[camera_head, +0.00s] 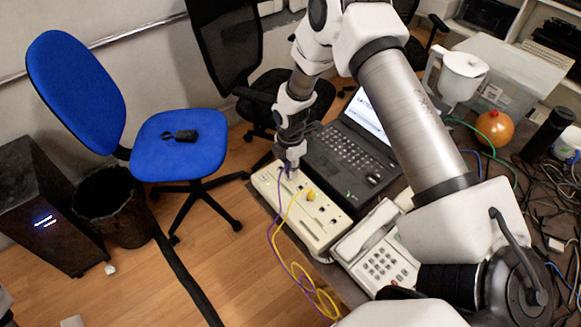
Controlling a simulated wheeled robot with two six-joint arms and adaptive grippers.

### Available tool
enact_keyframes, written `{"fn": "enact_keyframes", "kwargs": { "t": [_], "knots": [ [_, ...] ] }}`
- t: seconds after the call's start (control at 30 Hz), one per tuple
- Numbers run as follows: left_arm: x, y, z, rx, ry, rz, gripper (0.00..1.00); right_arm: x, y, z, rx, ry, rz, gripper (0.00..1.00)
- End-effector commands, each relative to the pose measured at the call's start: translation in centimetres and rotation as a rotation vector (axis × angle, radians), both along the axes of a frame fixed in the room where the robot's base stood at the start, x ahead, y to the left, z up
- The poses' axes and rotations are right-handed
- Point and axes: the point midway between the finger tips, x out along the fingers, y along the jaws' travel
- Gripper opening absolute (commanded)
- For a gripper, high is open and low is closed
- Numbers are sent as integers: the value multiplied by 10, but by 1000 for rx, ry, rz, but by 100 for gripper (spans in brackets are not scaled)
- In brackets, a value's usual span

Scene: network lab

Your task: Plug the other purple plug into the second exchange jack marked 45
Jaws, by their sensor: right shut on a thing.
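The beige exchange box (325,232) lies at the table's left edge, with a row of dark jacks on its top. My right gripper (291,163) points down over the far end of the exchange and is shut on the purple plug, which the fingers mostly hide. A purple cable (281,236) runs from there down the near side. A yellow plug (310,195) sits on the exchange, with a yellow cable (275,226) looping off the edge. The jack markings are too small to read. I cannot tell whether the held plug is in a jack. My left gripper is not in view.
An open laptop (345,150) stands right behind the exchange. A beige telephone (382,262) is close to its near right end. A blue chair (180,150) stands on the floor at left.

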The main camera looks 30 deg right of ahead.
Motion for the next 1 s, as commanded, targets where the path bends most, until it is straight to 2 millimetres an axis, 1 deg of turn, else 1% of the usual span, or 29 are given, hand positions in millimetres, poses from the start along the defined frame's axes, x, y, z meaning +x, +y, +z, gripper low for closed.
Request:
{"fn": "enact_keyframes", "kwargs": {
  "t": [0.47, 0.93, 0.97, 1.0],
  "knots": [
    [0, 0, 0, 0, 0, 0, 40, 0, 0, 0, 0, 0, 0, 0],
    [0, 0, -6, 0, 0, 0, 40, 0, 0, -7, 0, 0, 0, 0],
    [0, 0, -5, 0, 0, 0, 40, 0, 0, -7, 0, 0, 0, 19],
    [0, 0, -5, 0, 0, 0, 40, 0, 0, -7, 0, 0, 0, 33]
  ]
}}
